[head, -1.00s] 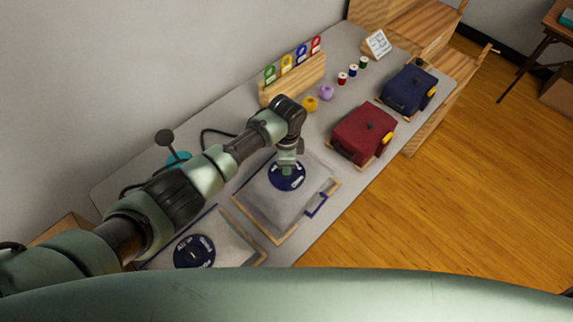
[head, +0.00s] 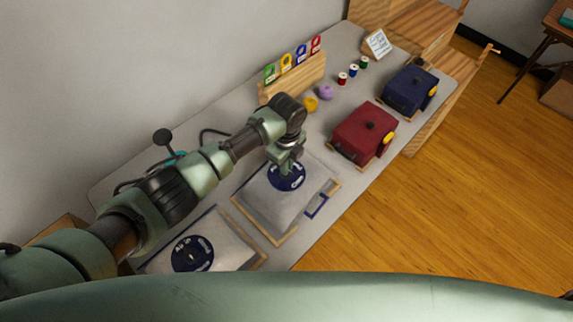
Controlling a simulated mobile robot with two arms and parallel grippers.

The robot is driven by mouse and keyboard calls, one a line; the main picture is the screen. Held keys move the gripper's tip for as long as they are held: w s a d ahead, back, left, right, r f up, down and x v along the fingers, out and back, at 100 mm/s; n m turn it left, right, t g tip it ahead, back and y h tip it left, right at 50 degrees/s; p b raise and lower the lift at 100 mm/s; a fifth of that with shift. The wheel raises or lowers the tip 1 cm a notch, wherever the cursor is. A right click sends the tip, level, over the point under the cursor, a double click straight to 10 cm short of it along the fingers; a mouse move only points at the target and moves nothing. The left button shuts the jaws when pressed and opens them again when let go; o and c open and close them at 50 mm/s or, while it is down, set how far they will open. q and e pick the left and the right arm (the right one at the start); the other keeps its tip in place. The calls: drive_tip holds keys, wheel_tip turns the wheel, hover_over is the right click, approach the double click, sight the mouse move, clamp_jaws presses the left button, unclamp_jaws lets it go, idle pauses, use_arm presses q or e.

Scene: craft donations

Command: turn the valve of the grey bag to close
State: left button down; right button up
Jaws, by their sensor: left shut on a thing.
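A grey bag (head: 270,212) lies flat in a wooden frame on the table. Its round dark blue valve (head: 288,186) has white lettering, too small to read surely. My left gripper (head: 287,170) points down onto the middle of this valve and is shut on its knob, which the fingers hide. My right gripper is not in view.
A red bag (head: 362,135) and a navy bag (head: 409,91) lie further along the table. A wooden rack (head: 293,82) with coloured tags, several spools, a yellow ball (head: 310,104) and a purple ball (head: 325,92) stand behind. A small card (head: 376,44) stands at the far end.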

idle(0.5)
use_arm(q)
drive_tip(key=c, duration=1.5)
unclamp_jaws()
wheel_tip(320, 180, up, 7)
drive_tip(key=shift+r+b, duration=0.15)
drive_tip(key=shift+b, duration=0.8)
drive_tip(key=shift+r, duration=0.25)
